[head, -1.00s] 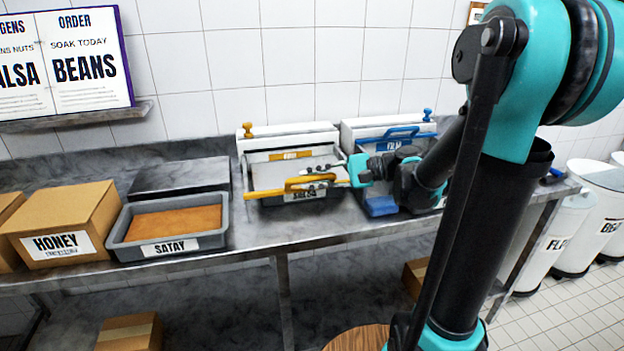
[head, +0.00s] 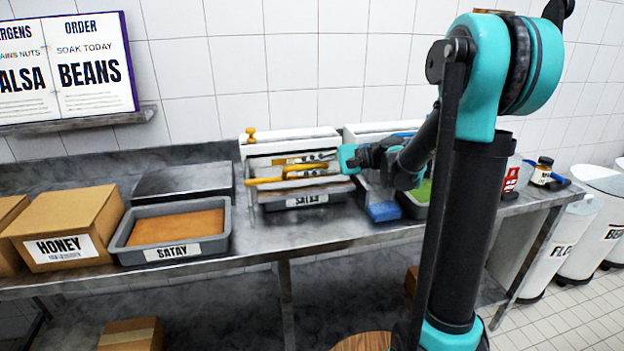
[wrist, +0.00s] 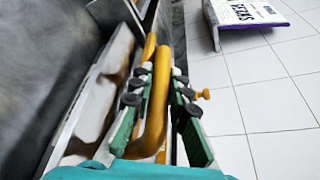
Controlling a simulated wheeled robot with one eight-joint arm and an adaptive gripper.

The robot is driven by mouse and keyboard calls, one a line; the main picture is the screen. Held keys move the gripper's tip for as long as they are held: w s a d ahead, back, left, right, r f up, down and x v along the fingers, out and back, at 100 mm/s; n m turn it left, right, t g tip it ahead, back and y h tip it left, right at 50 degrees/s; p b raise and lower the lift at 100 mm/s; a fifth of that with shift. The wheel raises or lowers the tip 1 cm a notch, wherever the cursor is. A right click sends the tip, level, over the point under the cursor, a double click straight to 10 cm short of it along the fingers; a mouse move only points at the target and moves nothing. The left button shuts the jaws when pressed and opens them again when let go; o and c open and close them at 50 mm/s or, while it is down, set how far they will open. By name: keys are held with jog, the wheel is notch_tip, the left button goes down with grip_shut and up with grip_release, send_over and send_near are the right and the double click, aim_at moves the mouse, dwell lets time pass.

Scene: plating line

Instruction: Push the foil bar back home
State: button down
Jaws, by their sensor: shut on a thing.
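The foil bar is the yellow bar with a raised handle (head: 265,181) on the left white dispenser (head: 290,145), seen in the head view. It lies across the front, above a labelled grey tray (head: 275,205), with a gap between it and the white housing behind. My gripper (head: 328,160) reaches in from the right and is shut on the bar's handle. In the wrist view the yellow handle (wrist: 158,95) runs between the two green-backed fingers of my gripper (wrist: 158,88). The fingers hide part of the handle.
A second dispenser (head: 375,130) with blue parts stands close on the right, behind my arm. A blue block (head: 383,211) and a green-filled tray (head: 420,195) sit before it. A grey satay tray (head: 222,240) and honey box (head: 95,215) stand to the left.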

jog(key=w+a, duration=0.1)
jog(key=w, duration=0.4)
jog(key=w+a, duration=0.2)
jog(key=w, duration=0.3)
jog(key=w+a, duration=0.1)
jog(key=w, duration=0.5)
jog(key=shift+a, duration=0.25)
jog(key=shift+w, duration=0.1)
jog(key=c, duration=1.7)
grip_release()
jog(key=shift+o, duration=1.3)
jog(key=v, duration=1.2)
